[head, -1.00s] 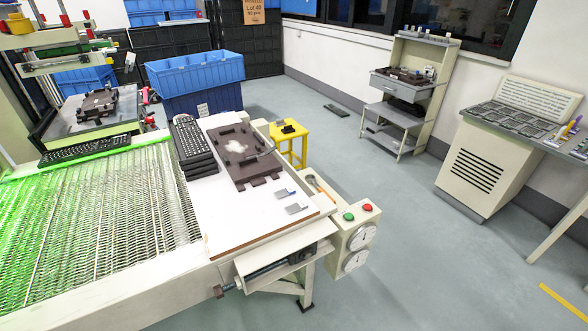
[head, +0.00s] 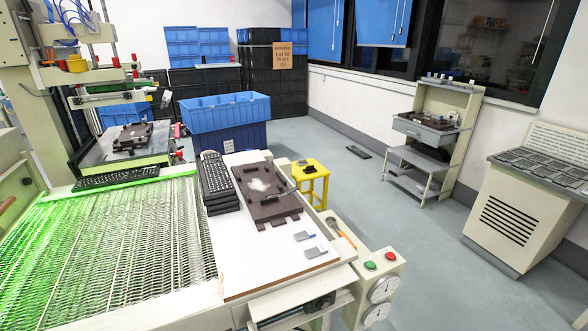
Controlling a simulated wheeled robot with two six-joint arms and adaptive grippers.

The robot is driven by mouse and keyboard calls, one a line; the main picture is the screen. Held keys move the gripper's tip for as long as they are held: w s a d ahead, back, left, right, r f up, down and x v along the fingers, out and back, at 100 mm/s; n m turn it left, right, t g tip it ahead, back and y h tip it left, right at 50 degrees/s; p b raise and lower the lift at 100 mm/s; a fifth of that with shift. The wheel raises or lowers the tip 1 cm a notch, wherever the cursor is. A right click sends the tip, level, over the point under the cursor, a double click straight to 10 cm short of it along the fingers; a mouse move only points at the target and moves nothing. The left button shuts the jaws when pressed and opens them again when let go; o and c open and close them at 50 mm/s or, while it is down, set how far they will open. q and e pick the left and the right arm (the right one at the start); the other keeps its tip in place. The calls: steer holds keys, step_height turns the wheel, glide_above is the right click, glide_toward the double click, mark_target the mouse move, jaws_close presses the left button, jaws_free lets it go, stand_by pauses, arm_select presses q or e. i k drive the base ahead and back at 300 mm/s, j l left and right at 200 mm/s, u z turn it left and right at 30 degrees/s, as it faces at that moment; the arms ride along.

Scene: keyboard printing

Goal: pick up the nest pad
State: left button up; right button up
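A dark brown plate (head: 267,197) with raised blocks and tabs along its edges lies flat on the white table top (head: 258,264). It has a pale whitish patch in its middle and a dark bar-like piece on its right part. It looks like a nest fixture, but I cannot tell for sure which part is the nest pad. Similar dark brown fixtures are on the printing machine's plate (head: 133,136) at left and on the cabinet (head: 429,121) at the back right. Neither of my grippers is in view.
A stack of black keyboards (head: 217,180) stands left of the plate. Two small grey pieces (head: 314,252) lie in front of it. A green-lit mesh conveyor (head: 110,240) fills the left. A yellow stool (head: 312,183) and button box (head: 378,270) stand right.

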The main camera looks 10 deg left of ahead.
mark_target(303, 162)
steer(key=i+l+z, duration=0.65)
steer(key=z, duration=0.15)
steer(key=i+l+z, duration=0.7)
steer(key=i, duration=0.4)
steer(key=i+j+u, duration=0.1)
steer(key=i+u, duration=0.65)
steer(key=i, duration=0.25)
steer(key=i+l+u, duration=0.2)
steer(key=i+u, duration=0.2)
steer(key=i+j+u, duration=0.2)
steer(key=i+u, duration=1)
steer(key=i+l+u, duration=0.45)
steer(key=i, duration=0.45)
steer(key=i+l+u, duration=0.45)
steer(key=i+l, duration=0.35)
steer(key=i, duration=0.05)
